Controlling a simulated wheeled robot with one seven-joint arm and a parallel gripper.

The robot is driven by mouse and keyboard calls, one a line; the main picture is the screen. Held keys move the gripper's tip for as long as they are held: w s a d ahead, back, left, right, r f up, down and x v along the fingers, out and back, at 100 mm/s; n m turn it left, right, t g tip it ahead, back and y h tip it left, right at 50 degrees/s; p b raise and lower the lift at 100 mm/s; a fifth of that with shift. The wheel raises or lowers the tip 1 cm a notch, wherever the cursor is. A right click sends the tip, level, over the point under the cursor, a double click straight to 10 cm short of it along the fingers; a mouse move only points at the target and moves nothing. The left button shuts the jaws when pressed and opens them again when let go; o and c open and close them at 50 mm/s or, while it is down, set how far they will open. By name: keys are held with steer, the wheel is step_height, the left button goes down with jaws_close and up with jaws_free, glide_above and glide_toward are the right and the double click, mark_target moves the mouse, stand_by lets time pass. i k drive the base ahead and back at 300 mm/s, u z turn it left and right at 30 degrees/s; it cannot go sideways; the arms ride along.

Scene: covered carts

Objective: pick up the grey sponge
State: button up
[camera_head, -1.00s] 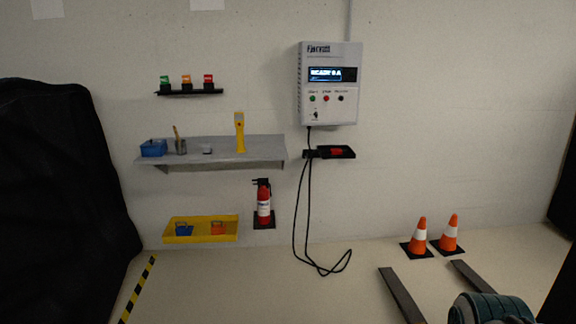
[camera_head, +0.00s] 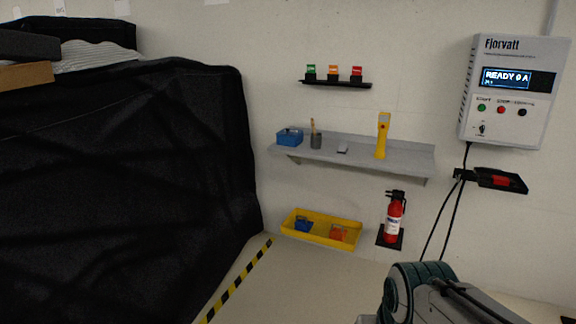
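A small grey block (camera_head: 342,148) lies on the grey wall shelf (camera_head: 402,160), between a dark cup and a yellow torch. It looks like the grey sponge, but it is too small to be sure. Part of my arm shows at the bottom right, well below and apart from the shelf. My gripper is not in view.
A black-covered cart (camera_head: 120,190) fills the left side. The shelf also bears a blue box (camera_head: 289,137), the cup (camera_head: 316,141) and the torch (camera_head: 382,137). Below are a yellow tray (camera_head: 322,238) and a fire extinguisher (camera_head: 393,217). A charger box (camera_head: 513,92) hangs at right.

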mark_target(343, 149)
steer(key=u, duration=0.55)
steer(key=i, duration=2.05)
steer(key=z, duration=0.3)
steer(key=i, duration=1.65)
steer(key=z, duration=1.3)
steer(key=i, duration=0.55)
steer(key=z, duration=0.35)
